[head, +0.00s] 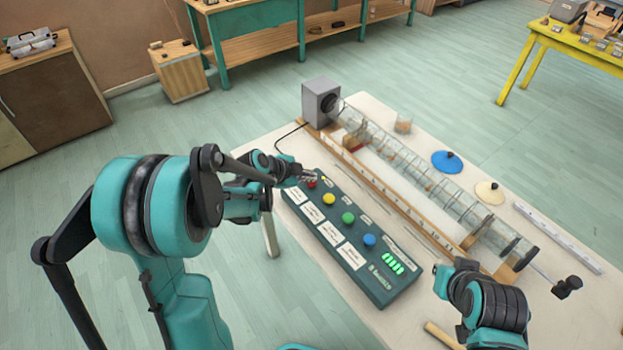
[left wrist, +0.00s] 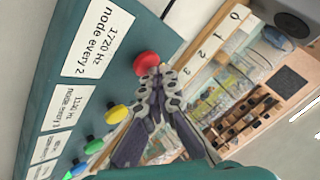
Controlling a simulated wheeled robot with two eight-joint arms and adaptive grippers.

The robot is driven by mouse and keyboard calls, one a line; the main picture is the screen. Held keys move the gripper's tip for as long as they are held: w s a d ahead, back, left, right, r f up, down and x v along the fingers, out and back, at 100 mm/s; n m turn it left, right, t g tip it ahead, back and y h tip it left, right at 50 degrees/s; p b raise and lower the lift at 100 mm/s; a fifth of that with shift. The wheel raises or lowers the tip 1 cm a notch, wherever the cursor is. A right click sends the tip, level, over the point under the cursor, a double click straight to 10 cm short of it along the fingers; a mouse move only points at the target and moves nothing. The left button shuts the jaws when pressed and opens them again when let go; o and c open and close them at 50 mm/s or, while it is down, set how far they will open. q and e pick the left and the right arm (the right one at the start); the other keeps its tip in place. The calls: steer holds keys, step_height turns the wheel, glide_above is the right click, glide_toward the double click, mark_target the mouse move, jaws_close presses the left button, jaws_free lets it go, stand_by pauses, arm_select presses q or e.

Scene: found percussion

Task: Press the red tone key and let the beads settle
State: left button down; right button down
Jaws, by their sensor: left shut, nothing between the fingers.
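The red tone key (head: 311,183) is at the far end of the teal key box (head: 378,293). My left gripper (head: 309,176) is shut and empty, with its fingertips at the red key and partly covering it. In the left wrist view the red key (left wrist: 146,63) shows just beyond the closed fingertips (left wrist: 160,72); I cannot tell whether they touch or whether it is pressed. The clear tube (head: 437,188) lies along a wooden ruled base; the beads inside are too small to make out. My right arm (head: 490,305) is at the lower right; its fingers are unclear.
Yellow (head: 329,199), green (head: 348,217) and blue (head: 369,240) keys follow the red one. A grey speaker box (head: 321,102) stands at the tube's far end. A blue disc (head: 447,162) and a cream disc (head: 489,192) lie right of the tube on the white table.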

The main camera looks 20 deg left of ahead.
arm_select(q)
steer(key=shift+r+p, duration=0.65)
steer(key=shift+r, duration=0.35)
step_height(320, 180, up, 5)
steer(key=p, duration=0.3)
steer(key=shift+p, duration=0.4)
steer(key=s+r+n+y, duration=0.2)
steer(key=s+n, duration=0.5)
steer(key=s, duration=0.5)
steer(key=s+r+n+y, duration=0.2)
steer(key=s+r+n, duration=0.2)
steer(key=s+n, duration=0.4)
steer(key=s, duration=0.5)
steer(key=shift+r+g+y, duration=0.3)
steer(key=shift+r+y, duration=0.05)
steer(key=shift+y, duration=0.05)
